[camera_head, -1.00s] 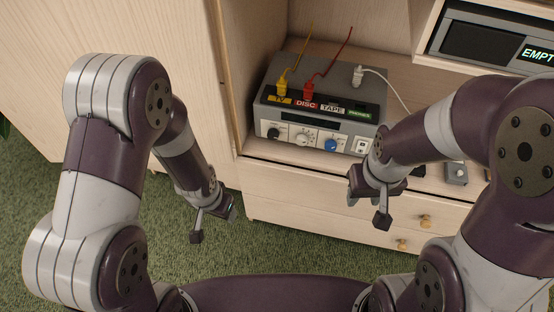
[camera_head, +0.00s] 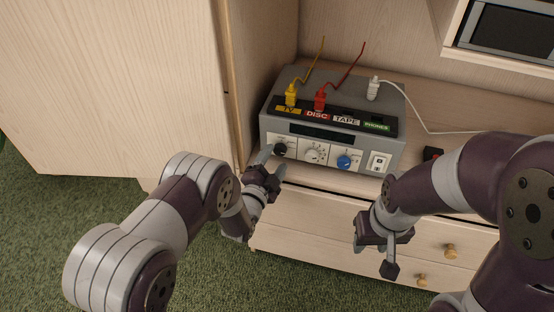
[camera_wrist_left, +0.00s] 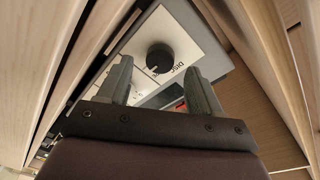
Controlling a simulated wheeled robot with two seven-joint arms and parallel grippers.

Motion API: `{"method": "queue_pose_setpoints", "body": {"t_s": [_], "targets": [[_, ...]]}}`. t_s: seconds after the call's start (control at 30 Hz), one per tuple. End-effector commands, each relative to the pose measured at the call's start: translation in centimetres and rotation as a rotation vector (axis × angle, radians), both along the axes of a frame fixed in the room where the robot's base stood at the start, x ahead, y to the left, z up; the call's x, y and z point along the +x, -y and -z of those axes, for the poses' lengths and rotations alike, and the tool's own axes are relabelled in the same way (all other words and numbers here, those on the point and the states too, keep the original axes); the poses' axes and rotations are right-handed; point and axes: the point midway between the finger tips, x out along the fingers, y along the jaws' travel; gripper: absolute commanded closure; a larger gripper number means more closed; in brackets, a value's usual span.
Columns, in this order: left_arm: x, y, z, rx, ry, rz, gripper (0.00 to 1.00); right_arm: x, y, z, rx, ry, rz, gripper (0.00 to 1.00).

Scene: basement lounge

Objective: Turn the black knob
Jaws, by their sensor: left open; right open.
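The black knob (camera_head: 280,149) is at the left end of the front panel of a grey box (camera_head: 395,153) on the cabinet shelf. In the left wrist view the black knob (camera_wrist_left: 159,58) sits on a white plate, ahead of and between the two fingers. My left gripper (camera_head: 271,162) is open just in front of the knob; its fingers (camera_wrist_left: 160,88) look apart from it. My right gripper (camera_head: 374,259) is open and empty, in front of the drawers, lower right of the box.
A white knob (camera_head: 315,154), a blue knob (camera_head: 345,162) and a white switch (camera_head: 379,162) share the panel. Yellow (camera_head: 291,95), red (camera_head: 320,99) and white (camera_head: 373,89) plugs stand on top with cables. Wooden cabinet sides flank the left gripper closely. Drawers (camera_head: 325,225) are below.

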Motion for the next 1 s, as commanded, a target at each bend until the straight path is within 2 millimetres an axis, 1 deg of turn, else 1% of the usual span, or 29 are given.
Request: {"method": "queue_pose_setpoints", "body": {"t_s": [0.03,0.1,0.2,0.47,0.5,0.57,0.6,0.63,0.87,1.0], "targets": [[0.8,0.3,0.2,-0.001,0.003,0.001,0.35,0.0,0.0,0.5,0.000,0.000,0.000,0.57],[1.6,0.6,0.2,0.000,0.001,0.001,0.35,0.0,0.0,0.7,0.000,0.000,0.000,0.57],[2.2,0.9,0.1,0.000,-0.001,0.001,0.35,0.0,0.0,0.8,0.000,0.000,0.000,0.57],[2.4,1.0,0.0,-0.001,-0.001,0.001,0.35,0.0,0.0,0.7,0.000,0.000,0.000,0.57],[2.4,0.9,0.0,-0.001,-0.001,0.001,0.48,0.0,0.0,0.7,0.000,0.000,0.000,0.57],[2.4,0.9,0.0,-0.001,-0.001,0.001,0.68,0.0,0.0,0.7,0.000,0.000,0.000,0.57],[2.4,0.9,0.0,-0.001,-0.001,0.001,0.81,0.0,0.0,0.7,0.000,0.000,0.000,0.57],[2.4,0.9,0.0,-0.001,-0.001,0.001,0.91,0.0,0.0,0.7,0.000,0.000,0.000,0.57],[2.4,0.9,0.0,-0.008,-0.004,0.001,0.91,0.0,0.0,0.7,0.000,0.000,0.000,0.57],[2.4,0.9,0.1,-0.044,-0.014,0.001,0.91,0.0,0.0,0.8,0.000,0.000,0.000,0.57]]}}
